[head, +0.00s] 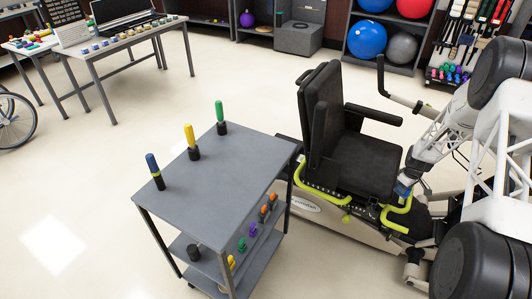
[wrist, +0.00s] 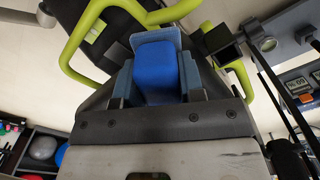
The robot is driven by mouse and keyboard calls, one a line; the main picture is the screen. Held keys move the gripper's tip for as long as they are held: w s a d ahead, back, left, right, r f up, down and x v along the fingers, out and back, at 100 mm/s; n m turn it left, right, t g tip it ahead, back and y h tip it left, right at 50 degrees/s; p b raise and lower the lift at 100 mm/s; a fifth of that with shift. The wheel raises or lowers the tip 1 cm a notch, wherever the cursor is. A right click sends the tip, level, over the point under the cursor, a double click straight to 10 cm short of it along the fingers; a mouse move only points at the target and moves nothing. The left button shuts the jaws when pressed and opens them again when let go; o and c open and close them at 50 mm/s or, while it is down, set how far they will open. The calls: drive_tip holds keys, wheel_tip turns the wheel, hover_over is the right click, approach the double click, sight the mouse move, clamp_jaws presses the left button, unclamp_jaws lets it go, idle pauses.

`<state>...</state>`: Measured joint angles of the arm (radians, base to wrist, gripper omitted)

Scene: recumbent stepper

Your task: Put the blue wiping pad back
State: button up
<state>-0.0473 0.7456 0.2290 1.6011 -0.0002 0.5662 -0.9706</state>
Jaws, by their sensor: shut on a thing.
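The blue wiping pad (wrist: 155,66) shows in the wrist view as a bright blue block between my gripper's fingers (wrist: 156,84). My gripper is shut on it. In the head view my gripper (head: 403,189) is low beside the front of the black seat (head: 365,150) of the recumbent stepper, near its lime-green handles (head: 397,222). Only a small patch of blue shows there, and I cannot tell pad from finger. In the wrist view lime-green tubes (wrist: 88,24) lie beyond the pad on both sides; whether it touches anything is unclear.
A grey cart (head: 215,170) stands left of the stepper. Upright blue (head: 153,165), yellow (head: 190,137) and green (head: 220,112) handles stand on its top in black holders. Smaller coloured items sit on its lower shelf. The floor left of the cart is clear.

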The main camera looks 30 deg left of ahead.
drive_tip(key=s+d+f+m, duration=0.1)
drive_tip(key=s+d+m, duration=0.1)
drive_tip(key=s+m, duration=0.3)
drive_tip(key=s+d+f+m, duration=0.2)
drive_tip(key=s, duration=0.4)
drive_tip(key=s+a+r+n, duration=0.3)
drive_tip(key=a+r+n, duration=0.15)
drive_tip(key=a, duration=0.55)
drive_tip(key=s+a+r+n, duration=0.3)
drive_tip(key=a+r, duration=0.3)
drive_tip(key=a, duration=0.4)
drive_tip(key=s+a+r+n, duration=0.3)
drive_tip(key=a+r+n, duration=0.15)
drive_tip(key=a, duration=0.55)
drive_tip(key=s+a+r+n, duration=0.5)
drive_tip(key=s+a+r, duration=0.1)
drive_tip(key=s+a, duration=0.2)
drive_tip(key=s+a+r+n, duration=0.5)
drive_tip(key=s+a, duration=0.3)
drive_tip(key=a, duration=0.3)
drive_tip(key=shift+r, duration=0.75)
drive_tip(key=shift+a, duration=0.1)
hover_over(266, 152)
drive_tip(key=shift+f, duration=0.75)
drive_tip(key=shift+s, duration=0.1)
drive_tip(key=shift+f, duration=1.75)
